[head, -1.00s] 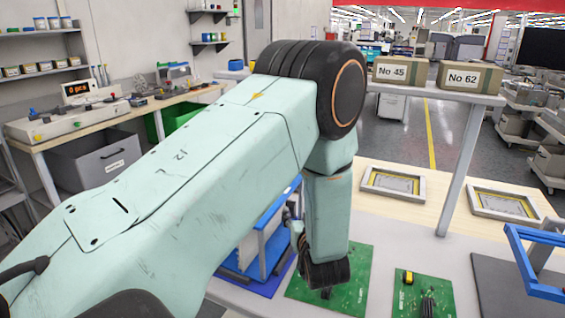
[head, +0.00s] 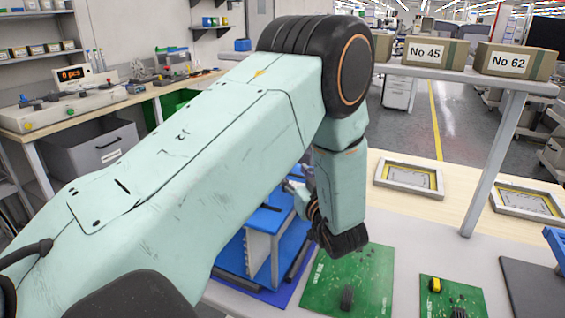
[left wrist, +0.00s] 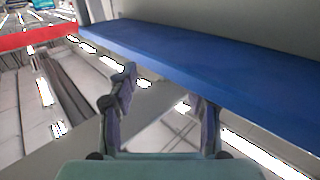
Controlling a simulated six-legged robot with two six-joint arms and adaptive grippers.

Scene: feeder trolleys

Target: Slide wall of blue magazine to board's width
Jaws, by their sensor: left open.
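The blue magazine (head: 266,222) stands in the middle of the head view, with blue upper parts and pale side faces. My left arm covers much of it. My left gripper (head: 297,190) is at the magazine's upper right side, partly hidden behind my wrist. In the left wrist view my left gripper (left wrist: 162,88) is open with nothing between its fingers. A long blue part (left wrist: 215,62) runs close beyond the fingertips there; I cannot tell whether they touch it. A green board (head: 345,280) lies right of the magazine. My right gripper is not in view.
A blue mat (head: 262,293) lies under the magazine. A second green board (head: 455,300) with dark parts lies further right, near a dark grey pad (head: 535,290). Framed panels (head: 408,178) lie behind. A shelf post (head: 495,165) rises at the right.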

